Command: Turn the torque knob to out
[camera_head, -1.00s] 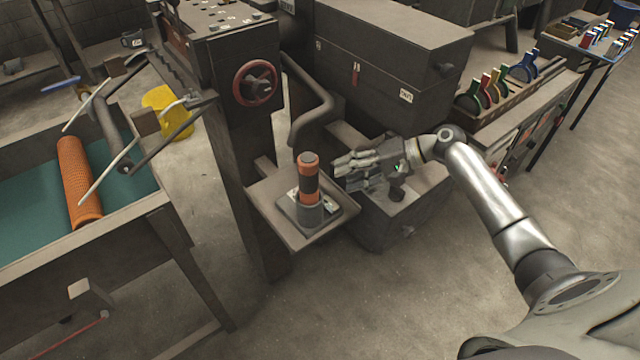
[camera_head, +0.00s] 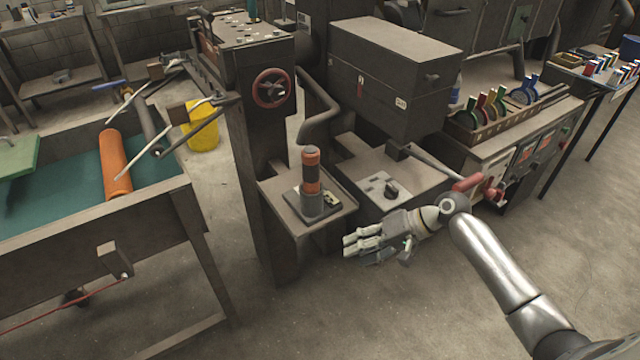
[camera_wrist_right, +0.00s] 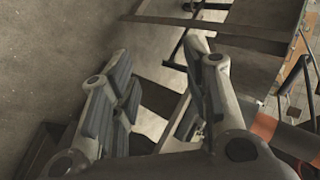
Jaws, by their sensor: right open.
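A small black knob (camera_head: 391,190) sits on a light plate on top of the low grey machine housing (camera_head: 362,158). I take it for the torque knob, but its label and setting are too small to read. My right gripper (camera_head: 350,244) is open and empty, in front of the housing and below the knob in the picture, apart from it. Its fingers point left. In the right wrist view the gripper's spread fingers (camera_wrist_right: 155,95) have nothing between them. My left gripper is not in view.
A black and orange cylinder (camera_head: 311,172) stands on a small shelf (camera_head: 284,207) left of the knob. A lever with a red handle (camera_head: 467,183) reaches out right of the knob, close above my right wrist. A red handwheel (camera_head: 272,88) is on the column. Floor in front is clear.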

